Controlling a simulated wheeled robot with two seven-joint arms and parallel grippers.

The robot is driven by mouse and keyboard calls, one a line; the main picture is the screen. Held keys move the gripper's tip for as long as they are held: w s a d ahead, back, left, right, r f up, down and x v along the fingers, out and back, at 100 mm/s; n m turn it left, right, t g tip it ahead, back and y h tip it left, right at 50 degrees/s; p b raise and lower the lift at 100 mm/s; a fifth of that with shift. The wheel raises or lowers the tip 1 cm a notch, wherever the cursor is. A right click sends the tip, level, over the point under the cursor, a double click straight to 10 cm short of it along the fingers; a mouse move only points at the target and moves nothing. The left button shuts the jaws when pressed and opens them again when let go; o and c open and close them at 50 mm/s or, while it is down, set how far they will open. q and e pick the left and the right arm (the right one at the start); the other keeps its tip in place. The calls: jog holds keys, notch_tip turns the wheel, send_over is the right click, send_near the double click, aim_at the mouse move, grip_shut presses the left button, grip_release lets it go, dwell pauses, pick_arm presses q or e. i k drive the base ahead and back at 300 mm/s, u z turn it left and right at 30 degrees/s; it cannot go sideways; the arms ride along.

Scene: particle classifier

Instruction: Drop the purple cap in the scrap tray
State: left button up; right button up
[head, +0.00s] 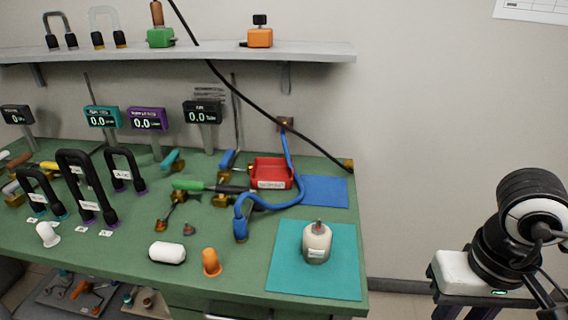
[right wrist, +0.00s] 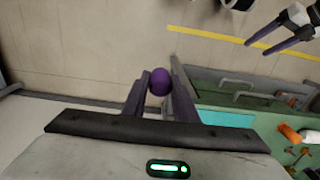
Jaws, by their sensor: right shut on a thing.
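The purple cap (right wrist: 159,82) shows in the right wrist view between the tips of my right gripper (right wrist: 160,86), which is shut on it. In the head view my right gripper (head: 469,313) is at the lower right, beside the bench, with its fingers cut off by the bottom edge. The cap is out of sight there. A red tray (head: 272,183), likely the scrap tray, sits on the bench; its label is too small to read. My left gripper (right wrist: 257,47) seems to show at the top right of the right wrist view, fingers apart and empty.
Floor is clear beneath my right gripper.

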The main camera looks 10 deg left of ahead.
aim_at(272, 176)
jog(key=u, duration=0.55)
jog(key=k, duration=1.3)
jog(key=u, duration=1.05)
jog(key=i, duration=1.3)
jog(key=z, duration=0.8)
jog(key=i, duration=0.25)
jog(key=z, duration=0.35)
jog(key=k, duration=0.5)
jog(key=z, duration=0.55)
jog(key=i, duration=1.05)
jog(key=u, duration=0.05)
